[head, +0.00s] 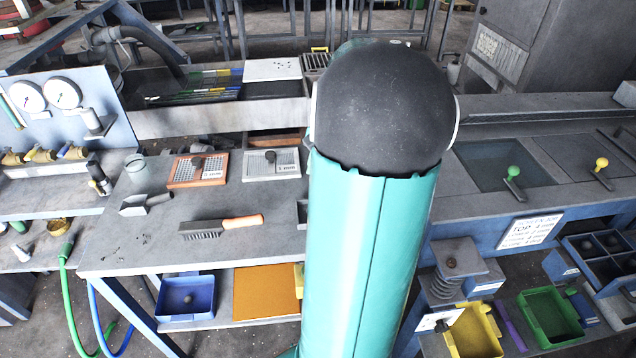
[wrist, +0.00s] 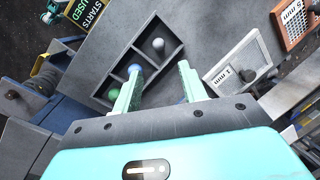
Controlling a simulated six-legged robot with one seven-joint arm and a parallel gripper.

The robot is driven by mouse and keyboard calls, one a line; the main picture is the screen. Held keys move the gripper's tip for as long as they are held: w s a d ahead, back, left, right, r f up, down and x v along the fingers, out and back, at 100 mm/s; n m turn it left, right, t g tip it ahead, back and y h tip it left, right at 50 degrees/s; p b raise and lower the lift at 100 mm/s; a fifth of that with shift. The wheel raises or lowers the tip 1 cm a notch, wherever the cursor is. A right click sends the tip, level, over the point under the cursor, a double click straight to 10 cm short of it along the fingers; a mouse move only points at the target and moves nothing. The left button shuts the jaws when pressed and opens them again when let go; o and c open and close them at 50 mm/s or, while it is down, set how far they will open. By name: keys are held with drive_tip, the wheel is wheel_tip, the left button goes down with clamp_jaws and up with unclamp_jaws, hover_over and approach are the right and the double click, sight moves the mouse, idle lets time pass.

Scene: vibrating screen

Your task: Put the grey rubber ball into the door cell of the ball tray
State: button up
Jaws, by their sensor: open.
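In the wrist view a dark grey tray (wrist: 168,24) with three cells lies on the bench. A grey ball (wrist: 157,44) is in its far cell, a blue ball (wrist: 135,67) in the middle and a green ball (wrist: 113,92) in the near one. My gripper (wrist: 160,71) is open above the tray, with nothing between its fingers. The left fingertip partly covers the blue ball; the grey ball shows just beyond the gap. In the head view my arm hides the gripper and most of that tray.
A wire brush (head: 222,227) and a scoop (head: 146,204) lie on the bench. Blue (head: 187,298), yellow (head: 473,333) and green (head: 550,317) bins stand lower.

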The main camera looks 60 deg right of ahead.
drive_tip(key=w+a+r+n+h, duration=0.1)
drive_tip(key=w+a+r+n, duration=0.15)
drive_tip(key=a, duration=0.45)
drive_tip(key=w+a+r+n+h, duration=0.1)
drive_tip(key=a+r+n, duration=0.15)
drive_tip(key=a, duration=0.45)
drive_tip(key=w+a+r+n, duration=0.2)
drive_tip(key=a+n, duration=0.1)
drive_tip(key=a, duration=0.3)
drive_tip(key=s+a+r+n+t, duration=0.1)
drive_tip(key=s+a+n, duration=0.2)
drive_tip(key=a, duration=0.6)
drive_tip(key=s+a+r+n+t, duration=0.1)
drive_tip(key=s+a+n+t, duration=0.1)
drive_tip(key=a+n, duration=0.3)
drive_tip(key=s+a, duration=0.1)
drive_tip(key=a, duration=0.3)
drive_tip(key=shift+r+t, duration=0.15)
drive_tip(key=shift+t, duration=0.15)
drive_tip(key=shift+c, duration=0.6)
